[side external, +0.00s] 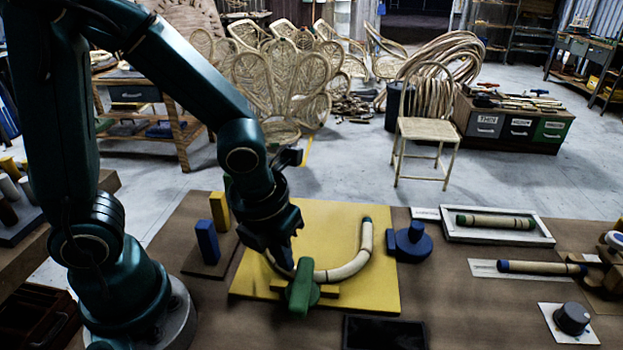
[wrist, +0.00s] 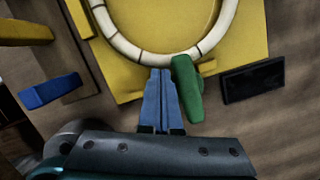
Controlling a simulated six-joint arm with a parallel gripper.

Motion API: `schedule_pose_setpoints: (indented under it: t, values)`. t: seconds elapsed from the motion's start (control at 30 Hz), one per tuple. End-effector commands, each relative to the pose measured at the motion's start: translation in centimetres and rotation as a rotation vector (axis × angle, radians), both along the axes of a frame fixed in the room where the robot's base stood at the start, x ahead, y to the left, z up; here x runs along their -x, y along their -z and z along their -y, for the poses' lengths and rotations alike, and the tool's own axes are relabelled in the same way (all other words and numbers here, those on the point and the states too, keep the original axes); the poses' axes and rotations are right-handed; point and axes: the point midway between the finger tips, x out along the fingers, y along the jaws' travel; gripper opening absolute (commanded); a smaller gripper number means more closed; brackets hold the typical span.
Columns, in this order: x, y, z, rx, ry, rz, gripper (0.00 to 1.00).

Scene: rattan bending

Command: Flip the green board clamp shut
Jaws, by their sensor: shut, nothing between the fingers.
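The green board clamp (side external: 301,289) sits at the near edge of the yellow board (side external: 340,222), by the bottom of the bent rattan (side external: 347,268). In the wrist view the clamp's green lever (wrist: 188,90) points from the rattan out past the board's edge. I cannot tell whether it is latched. My gripper (side external: 285,262) is shut and empty, pointing down just left of the clamp. In the wrist view its blue fingers (wrist: 160,82) are beside the lever, very close; contact is unclear. The arm hides part of the rattan's left side in the side view.
Yellow and blue upright blocks (side external: 207,240) stand left of the board. A blue round clamp (side external: 411,243) is at its right edge. A dark flat pad (side external: 384,333) lies in front. A white tray (side external: 497,238) with a rattan piece lies farther right.

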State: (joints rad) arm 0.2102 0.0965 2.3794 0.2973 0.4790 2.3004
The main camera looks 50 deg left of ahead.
Motion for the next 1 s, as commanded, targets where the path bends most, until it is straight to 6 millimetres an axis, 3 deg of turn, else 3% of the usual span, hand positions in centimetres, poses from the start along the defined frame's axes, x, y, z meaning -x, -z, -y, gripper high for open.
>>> schedule_pose_setpoints:
  t: [0.17, 0.37, 1.0]
  values:
    - [0.6, 0.0, -0.7, 0.001, -0.004, 0.001, 0.00]
    - [2.8, -0.1, -2.9, -0.002, -0.011, 0.000, 0.00]
    - [4.2, -8.6, -4.4, 0.000, -0.003, 0.005, 0.00]
